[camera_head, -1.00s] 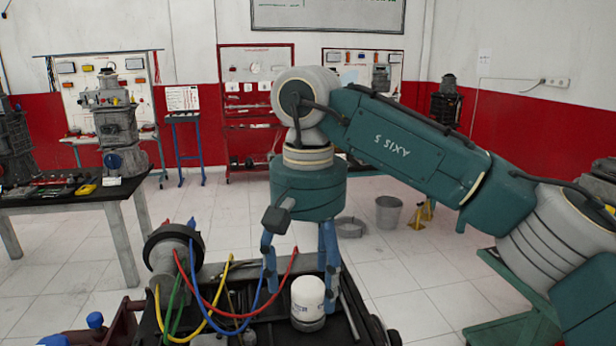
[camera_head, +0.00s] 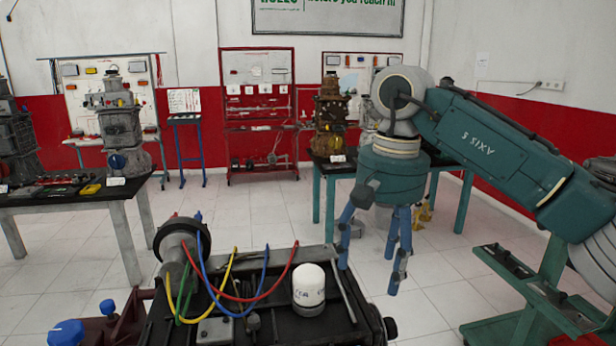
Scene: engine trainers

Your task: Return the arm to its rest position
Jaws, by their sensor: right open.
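My right arm (camera_head: 490,145) comes in from the right, a teal and grey arm marked AXIS 5. My right gripper (camera_head: 370,275) hangs down from it with blue fingers spread apart. It is open and holds nothing. It hangs to the right of the engine trainer (camera_head: 265,330), apart from it in the picture. A white oil filter (camera_head: 309,286) stands upright on the engine's right part, left of the gripper. My left gripper is not in view.
Red, yellow and blue cables (camera_head: 234,290) loop over the engine. A teal table (camera_head: 331,200) with a brown gear unit (camera_head: 331,115) stands behind the gripper. A green cart (camera_head: 540,285) stands at right. A tool table (camera_head: 112,195) is at left. Open tiled floor lies between.

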